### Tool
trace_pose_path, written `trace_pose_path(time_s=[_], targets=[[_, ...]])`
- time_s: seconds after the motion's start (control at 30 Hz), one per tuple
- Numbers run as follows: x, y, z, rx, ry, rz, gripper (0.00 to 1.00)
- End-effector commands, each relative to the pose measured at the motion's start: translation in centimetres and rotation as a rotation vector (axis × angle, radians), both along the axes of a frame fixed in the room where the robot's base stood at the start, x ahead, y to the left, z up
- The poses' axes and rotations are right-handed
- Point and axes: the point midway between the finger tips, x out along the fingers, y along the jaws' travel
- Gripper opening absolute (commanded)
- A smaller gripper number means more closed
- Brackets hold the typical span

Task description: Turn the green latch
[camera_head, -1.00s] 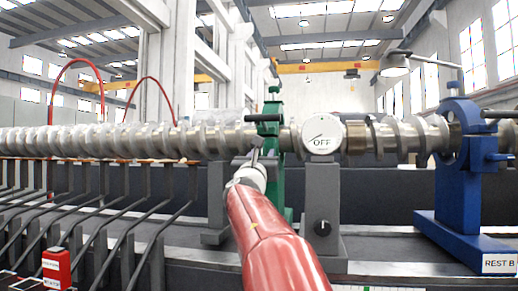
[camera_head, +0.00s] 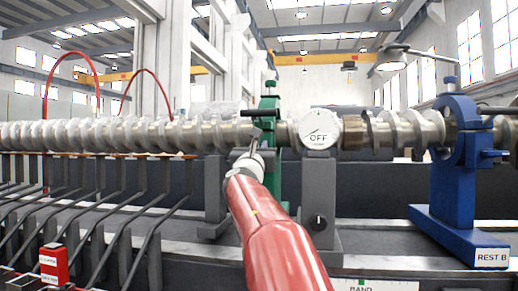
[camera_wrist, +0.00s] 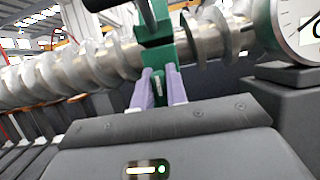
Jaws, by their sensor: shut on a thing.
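In the wrist view the green rest (camera_wrist: 156,62) rises between my fingers. My gripper (camera_wrist: 160,74) has one pale purple finger on each side of a narrow green part and is shut on it. I cannot tell exactly where the latch ends and the rest begins. In the head view, my red arm reaches up from below and hides the lower part of the green rest.
A blue rest (camera_head: 453,190) stands further right. Bent dark rods (camera_head: 122,215) line the left.

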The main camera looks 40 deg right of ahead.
Motion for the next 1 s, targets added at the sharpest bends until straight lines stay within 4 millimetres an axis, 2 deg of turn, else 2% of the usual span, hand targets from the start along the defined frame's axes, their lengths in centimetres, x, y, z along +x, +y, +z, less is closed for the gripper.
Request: trace_pose_path(time_s=[0.37,1.0], targets=[[0.04,-0.06,-0.31,0.091,-0.102,0.002,0.00],[-0.43,-0.56,-0.62,0.476,-0.547,0.002,0.00]])
